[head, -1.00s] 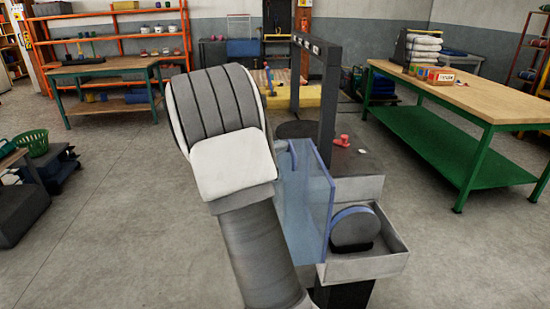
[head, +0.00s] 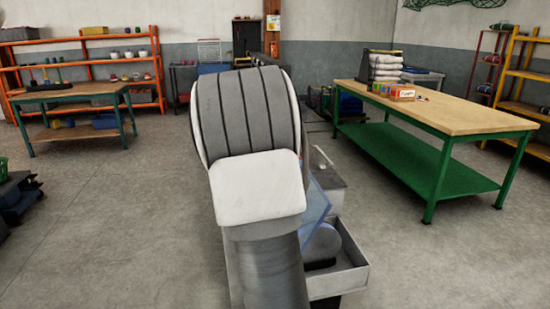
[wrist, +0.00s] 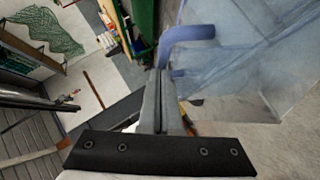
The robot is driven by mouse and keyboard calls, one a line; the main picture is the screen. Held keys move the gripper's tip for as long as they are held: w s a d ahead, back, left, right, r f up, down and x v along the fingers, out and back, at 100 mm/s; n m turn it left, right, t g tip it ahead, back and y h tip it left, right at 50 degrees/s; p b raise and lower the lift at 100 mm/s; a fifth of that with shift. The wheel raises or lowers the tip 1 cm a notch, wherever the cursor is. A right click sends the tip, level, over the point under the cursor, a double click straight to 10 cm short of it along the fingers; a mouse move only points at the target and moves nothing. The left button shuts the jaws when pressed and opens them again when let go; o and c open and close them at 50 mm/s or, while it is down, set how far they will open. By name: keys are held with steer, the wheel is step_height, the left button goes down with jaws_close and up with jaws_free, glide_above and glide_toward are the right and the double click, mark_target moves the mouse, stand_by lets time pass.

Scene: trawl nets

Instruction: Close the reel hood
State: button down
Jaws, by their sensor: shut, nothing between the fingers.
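The reel hood is a clear bluish panel (head: 317,203), tilted, partly hidden behind my arm in the head view. The blue-grey reel (head: 323,244) shows below it in an open grey tray (head: 350,278). In the wrist view the see-through hood (wrist: 245,65) fills the right side, with a bluish bent handle (wrist: 188,33) at its left. My gripper (wrist: 167,88) is shut and empty, its fingers close to the handle and hood. I cannot tell whether they touch. The head view hides the gripper behind my arm.
A green-legged workbench (head: 437,105) with boxes and white stacked goods stands to the right. A smaller table (head: 70,95) and orange shelves (head: 80,62) stand at the far left. The floor between is clear.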

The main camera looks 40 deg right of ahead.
mark_target(311, 179)
steer(key=shift+m+y, duration=0.4)
steer(key=shift+y, duration=0.2)
steer(key=d, duration=0.1)
steer(key=s+d, duration=0.1)
steer(key=s+d+p, duration=0.1)
steer(key=d, duration=0.1)
steer(key=shift+s+f, duration=0.2)
steer(key=shift+f, duration=0.1)
steer(key=shift+s+d+f+t+p, duration=0.2)
steer(key=shift+s+d+p, duration=0.15)
steer(key=shift+d, duration=0.25)
steer(key=shift+s+d+f+t+p, duration=0.1)
steer(key=shift+s+d+f+p, duration=0.15)
steer(key=shift+s+d, duration=0.25)
steer(key=s+d+f+y+p, duration=0.1)
steer(key=s+d+f+p, duration=0.3)
steer(key=d+f, duration=0.2)
steer(key=s+d+f+m+y+p, duration=0.1)
steer(key=s+d+f+p, duration=0.2)
steer(key=d+f, duration=0.4)
steer(key=s+d+f+m+t+y+p, duration=0.1)
steer(key=s+d+f+p, duration=0.3)
steer(key=d+f, duration=0.3)
steer(key=shift+s+d+f+y+p, duration=0.3)
steer(key=shift+s+f, duration=0.3)
steer(key=shift+f, duration=1.25)
steer(key=v, duration=1.7)
steer(key=shift+s, duration=0.25)
steer(key=shift+a+r, duration=0.1)
steer(key=shift+r, duration=0.05)
